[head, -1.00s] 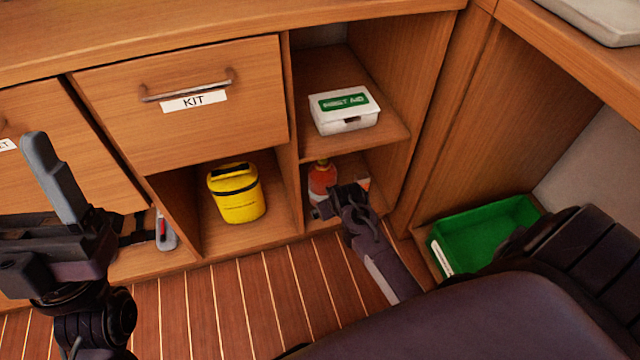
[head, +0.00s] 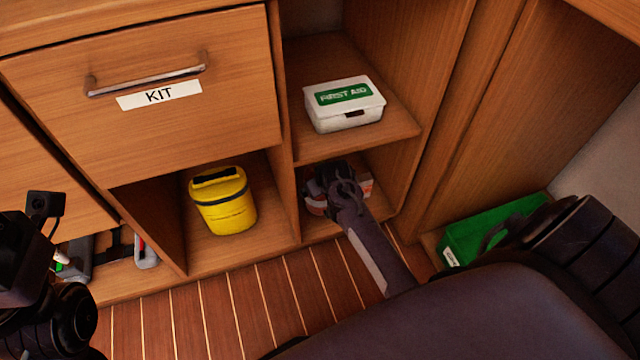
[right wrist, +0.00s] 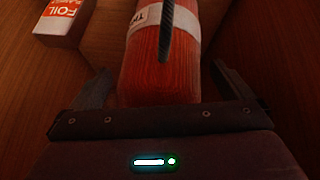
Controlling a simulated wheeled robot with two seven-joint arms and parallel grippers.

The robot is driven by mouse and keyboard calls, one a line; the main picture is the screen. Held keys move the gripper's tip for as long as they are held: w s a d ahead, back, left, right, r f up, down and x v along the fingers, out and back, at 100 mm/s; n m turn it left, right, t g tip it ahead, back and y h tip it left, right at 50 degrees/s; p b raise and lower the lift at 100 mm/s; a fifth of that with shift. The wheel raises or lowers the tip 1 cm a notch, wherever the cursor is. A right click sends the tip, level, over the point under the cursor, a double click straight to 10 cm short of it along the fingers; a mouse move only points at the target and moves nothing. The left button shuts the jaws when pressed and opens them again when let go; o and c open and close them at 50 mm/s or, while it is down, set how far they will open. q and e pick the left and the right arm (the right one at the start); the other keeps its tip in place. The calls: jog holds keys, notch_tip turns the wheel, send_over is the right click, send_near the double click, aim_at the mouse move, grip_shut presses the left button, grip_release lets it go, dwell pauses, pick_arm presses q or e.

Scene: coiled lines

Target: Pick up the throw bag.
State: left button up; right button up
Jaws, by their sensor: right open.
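The throw bag (right wrist: 160,60) is an orange-red cylinder with a white label and a dark cord across it. In the right wrist view it lies between the fingers of my right gripper (right wrist: 163,88), which is open around it. I cannot tell whether the fingers touch it. In the head view my right gripper (head: 330,180) reaches into the lower right cubby and hides most of the bag; a bit of orange (head: 316,206) shows beside it. My left gripper (head: 40,255) is at the left edge, partly cut off, away from the bag; its jaw opening is unclear.
A FOIL box (right wrist: 62,18) sits close by the bag in the cubby. A white first aid box (head: 343,103) is on the shelf above. A yellow container (head: 222,200) stands in the left cubby, behind a divider. A green bin (head: 490,228) is at right.

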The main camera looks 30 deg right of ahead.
jog(key=shift+w+d+f, duration=0.1)
jog(key=shift+w+f, duration=0.15)
jog(key=shift+c, duration=0.3)
jog(key=c, duration=1.5)
jog(key=shift+r, duration=0.1)
